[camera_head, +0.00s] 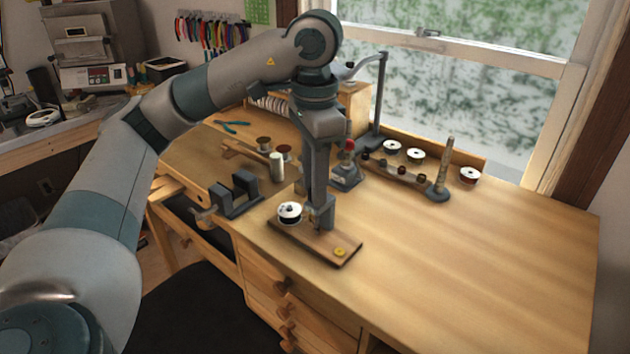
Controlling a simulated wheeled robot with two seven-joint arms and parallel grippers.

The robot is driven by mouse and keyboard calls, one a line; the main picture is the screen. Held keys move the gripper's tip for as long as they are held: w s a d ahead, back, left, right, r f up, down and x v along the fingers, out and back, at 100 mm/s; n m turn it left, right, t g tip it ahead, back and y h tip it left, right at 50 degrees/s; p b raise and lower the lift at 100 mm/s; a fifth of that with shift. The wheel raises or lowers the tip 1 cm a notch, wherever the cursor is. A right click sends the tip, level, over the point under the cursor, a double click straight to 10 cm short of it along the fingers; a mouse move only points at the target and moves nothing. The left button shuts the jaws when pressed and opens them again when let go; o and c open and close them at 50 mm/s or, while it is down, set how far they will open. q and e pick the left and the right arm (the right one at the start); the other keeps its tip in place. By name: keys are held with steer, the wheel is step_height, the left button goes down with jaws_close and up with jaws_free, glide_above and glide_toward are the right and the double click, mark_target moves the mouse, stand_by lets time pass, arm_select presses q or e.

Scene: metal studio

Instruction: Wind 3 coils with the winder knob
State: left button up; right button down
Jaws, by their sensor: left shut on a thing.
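The winder looks like a small dark wooden board (300,243) on the bench, with a white and black spool (290,212) at its left end and a small yellow round piece (340,252) at its right end. My left gripper (322,216) points down over the middle of the board, just right of the spool. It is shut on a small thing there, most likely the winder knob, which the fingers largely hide. No count of wound coils can be read. My right gripper is not in view.
A grey device with a red ball top (349,145) stands behind the gripper. A dark grey cradle (236,196) and a pale cylinder (276,167) stand to the left. Several spools (415,156) and an upright post (443,168) are at the back. The bench's right side is clear.

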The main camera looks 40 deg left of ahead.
arm_select(q)
steer(key=shift+r, duration=0.1)
steer(key=o, duration=0.9)
steer(key=shift+c, duration=0.2)
steer(key=shift+o, duration=0.9)
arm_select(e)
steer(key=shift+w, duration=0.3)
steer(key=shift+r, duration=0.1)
arm_select(q)
steer(key=shift+r, duration=0.15)
step_height(320, 180, up, 17)
steer(key=p, duration=0.2)
steer(key=shift+p, duration=0.35)
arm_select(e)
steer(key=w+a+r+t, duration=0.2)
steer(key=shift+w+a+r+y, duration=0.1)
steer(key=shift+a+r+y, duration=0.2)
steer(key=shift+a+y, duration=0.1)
